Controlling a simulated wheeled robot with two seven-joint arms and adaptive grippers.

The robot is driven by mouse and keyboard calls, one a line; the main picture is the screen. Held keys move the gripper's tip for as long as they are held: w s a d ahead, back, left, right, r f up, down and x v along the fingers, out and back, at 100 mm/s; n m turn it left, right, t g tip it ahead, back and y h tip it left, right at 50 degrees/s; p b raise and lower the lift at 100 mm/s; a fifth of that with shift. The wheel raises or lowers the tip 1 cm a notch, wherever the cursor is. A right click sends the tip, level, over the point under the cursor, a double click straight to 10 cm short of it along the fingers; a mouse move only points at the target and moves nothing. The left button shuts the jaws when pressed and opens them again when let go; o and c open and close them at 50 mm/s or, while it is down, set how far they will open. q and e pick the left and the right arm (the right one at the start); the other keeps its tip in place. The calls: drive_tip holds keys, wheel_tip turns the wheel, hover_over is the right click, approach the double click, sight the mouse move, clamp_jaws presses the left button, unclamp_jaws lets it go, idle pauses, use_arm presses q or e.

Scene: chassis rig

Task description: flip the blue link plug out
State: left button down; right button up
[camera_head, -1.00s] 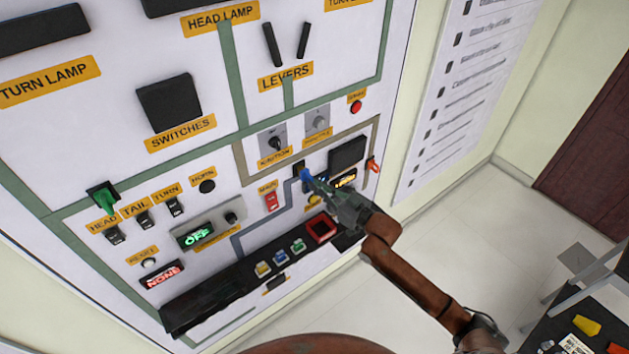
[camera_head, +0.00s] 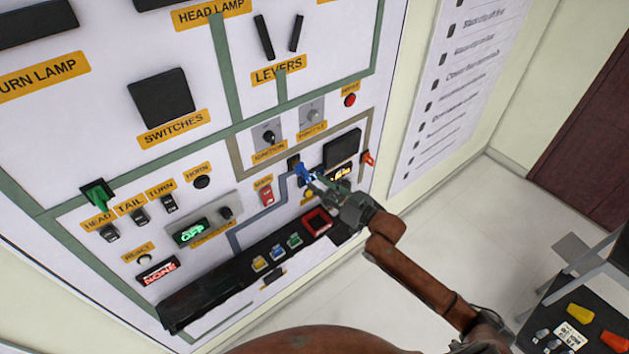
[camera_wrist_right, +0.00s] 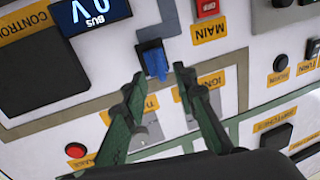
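The blue link plug (camera_head: 302,171) sits at a dark socket on the white panel, on the grey line left of the dark display. In the right wrist view the blue plug (camera_wrist_right: 154,62) sticks out of its black socket (camera_wrist_right: 151,44) towards me. My right gripper (camera_head: 318,184) is at the plug, coming from the lower right. In the right wrist view its two green fingers (camera_wrist_right: 160,74) are apart, with a gap on each side of the plug's outer end. Whether a finger touches it I cannot tell. My left gripper is not in view.
A dark ledge (camera_head: 215,287) with coloured blocks juts out below. A dark table (camera_head: 571,325) stands at lower right.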

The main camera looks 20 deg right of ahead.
drive_tip(key=v, duration=0.9)
drive_tip(key=shift+s, duration=0.2)
drive_tip(key=shift+d, duration=0.1)
